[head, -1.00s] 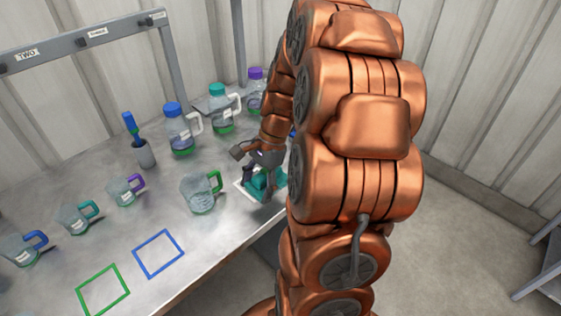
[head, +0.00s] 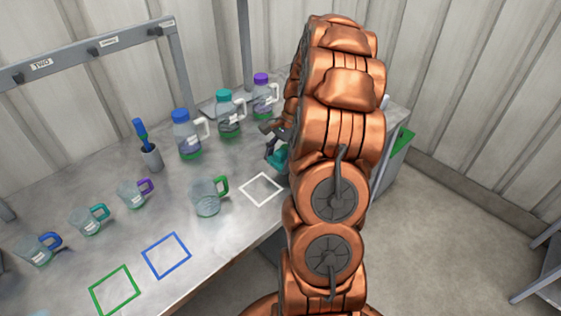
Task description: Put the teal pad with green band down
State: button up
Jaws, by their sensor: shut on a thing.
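The teal pad (head: 277,155) shows in the head view just left of my copper arm, beyond the white square outline. My gripper (head: 272,139) is shut on it, mostly hidden by my arm. I cannot make out the green band. I cannot tell how high the pad is above the table. The white outline (head: 261,189) on the table is empty.
On the metal table (head: 225,245) stand a green-handled jug (head: 208,198), several smaller mugs at left, a cup with a blue brush (head: 151,157), and blue- (head: 188,140), teal- (head: 228,117) and purple-capped (head: 262,98) bottles behind. Blue (head: 166,255) and green (head: 114,291) outlines are empty.

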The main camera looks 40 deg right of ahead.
jog(key=shift+w+d, duration=0.35)
jog(key=shift+d, duration=0.3)
jog(key=shift+f+p, duration=0.95)
jog(key=shift+f, duration=0.85)
jog(key=shift+f, duration=0.15)
jog(key=o, duration=1.5)
jog(key=shift+o, duration=0.2)
